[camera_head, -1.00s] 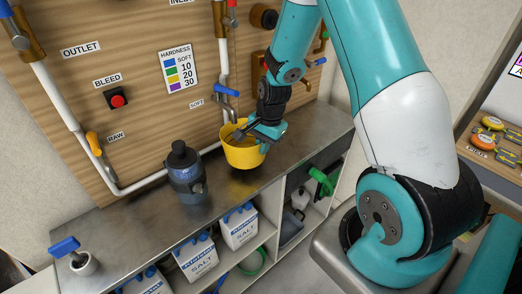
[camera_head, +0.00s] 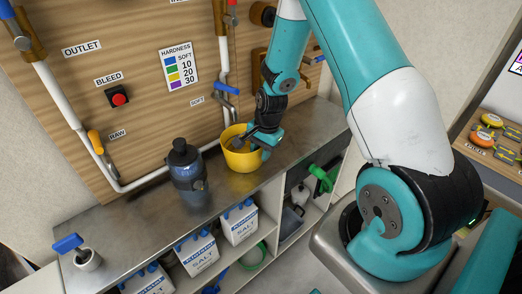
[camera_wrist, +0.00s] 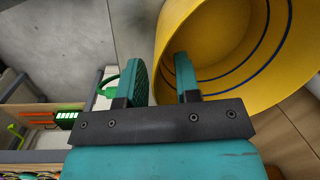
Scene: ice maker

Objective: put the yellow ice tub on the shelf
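The yellow ice tub (camera_head: 242,161) is upright on the grey metal shelf top (camera_head: 135,215), below the wooden panel and right of the dark blue canister. My gripper (camera_head: 262,139) is at the tub's right rim. In the wrist view my gripper (camera_wrist: 161,82) has one finger inside the tub (camera_wrist: 225,60) and the other outside, with the tub's wall between them. A gap shows between the outside finger and the wall, so the fingers look open.
The dark blue canister (camera_head: 187,172) stands close left of the tub. The wooden panel (camera_head: 140,70) with pipes and blue-handled tap (camera_head: 226,88) rises behind. The top right of the tub is clear.

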